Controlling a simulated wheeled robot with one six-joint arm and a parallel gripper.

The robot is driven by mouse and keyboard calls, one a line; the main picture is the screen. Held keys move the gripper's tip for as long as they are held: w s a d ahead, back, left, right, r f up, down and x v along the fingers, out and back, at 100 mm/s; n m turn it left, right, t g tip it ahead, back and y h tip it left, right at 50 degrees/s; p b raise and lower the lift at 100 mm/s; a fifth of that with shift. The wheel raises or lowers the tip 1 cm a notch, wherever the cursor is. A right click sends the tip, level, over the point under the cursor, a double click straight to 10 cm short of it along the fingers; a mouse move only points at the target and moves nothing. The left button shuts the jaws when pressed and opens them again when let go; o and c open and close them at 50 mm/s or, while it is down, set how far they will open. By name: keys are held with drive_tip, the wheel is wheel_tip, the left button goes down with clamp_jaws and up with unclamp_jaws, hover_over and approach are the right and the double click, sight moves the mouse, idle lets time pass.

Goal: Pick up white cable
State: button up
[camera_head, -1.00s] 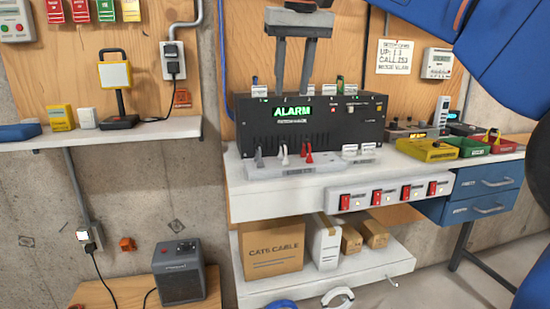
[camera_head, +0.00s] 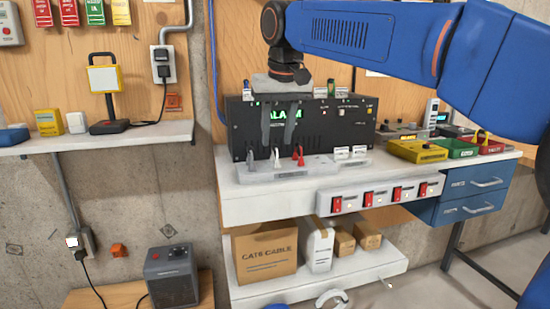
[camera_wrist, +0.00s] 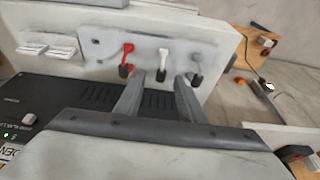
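The white cable (camera_wrist: 163,58) stands upright in a pale strip (camera_wrist: 100,45) on the bench, between a red cable (camera_wrist: 128,54) and a grey cable (camera_wrist: 195,62). It also shows in the head view (camera_head: 277,158). My gripper (camera_head: 278,143) points down in front of the black alarm box (camera_head: 340,120), its fingers apart. In the wrist view the fingertips of my gripper (camera_wrist: 160,80) are to either side of the white cable's line, with the cable just beyond them. Nothing is between the fingers. Whether they touch any cable cannot be told.
Red switches (camera_head: 370,199) line the bench front. Yellow (camera_head: 420,151), green and red trays stand at the right. A cardboard box (camera_head: 265,253) is on the lower shelf.

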sight(275, 145)
drive_tip(key=shift+x, duration=2.3)
drive_tip(key=shift+a, duration=0.1)
clamp_jaws()
wheel_tip(275, 145, up, 10)
drive_tip(key=shift+r, duration=0.1)
